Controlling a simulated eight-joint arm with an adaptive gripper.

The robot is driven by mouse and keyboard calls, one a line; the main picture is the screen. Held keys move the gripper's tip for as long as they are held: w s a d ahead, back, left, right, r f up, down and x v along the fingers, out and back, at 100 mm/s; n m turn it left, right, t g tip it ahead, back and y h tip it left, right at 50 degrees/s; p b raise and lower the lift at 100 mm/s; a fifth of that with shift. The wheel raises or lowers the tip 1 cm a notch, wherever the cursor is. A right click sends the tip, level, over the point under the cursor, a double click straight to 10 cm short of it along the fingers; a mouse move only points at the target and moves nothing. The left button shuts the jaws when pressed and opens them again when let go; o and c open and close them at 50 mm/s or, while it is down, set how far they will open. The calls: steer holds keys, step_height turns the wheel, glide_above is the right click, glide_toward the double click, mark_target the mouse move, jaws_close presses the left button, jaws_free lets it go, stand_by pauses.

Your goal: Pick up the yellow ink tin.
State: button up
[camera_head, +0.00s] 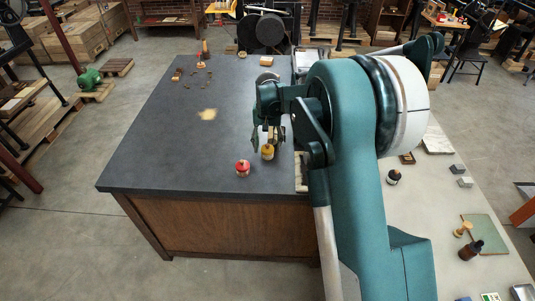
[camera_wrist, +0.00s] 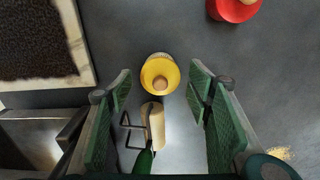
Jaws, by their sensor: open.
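The yellow ink tin (camera_head: 267,152) stands on the dark table top near its front right. It has a round wooden knob on top. In the wrist view the yellow tin (camera_wrist: 160,74) sits ahead of the fingertips, roughly centred between them. My gripper (camera_head: 268,138) is open above and just behind the tin, pointing down; the open fingers (camera_wrist: 160,90) show green pads on both sides. Nothing is held between them. A roller-like tool with a pale cylinder, dark wire frame and green handle (camera_wrist: 152,125) lies beside the tin, below it in the wrist view.
A red tin (camera_head: 242,168) stands to the left of the yellow one. A framed dark textured panel (camera_wrist: 40,40) lies close by in the wrist view. Small items (camera_head: 198,80) sit toward the far end. The table's left part is mostly clear.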

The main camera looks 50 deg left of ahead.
steer(key=shift+f, duration=2)
steer(key=c, duration=1.1)
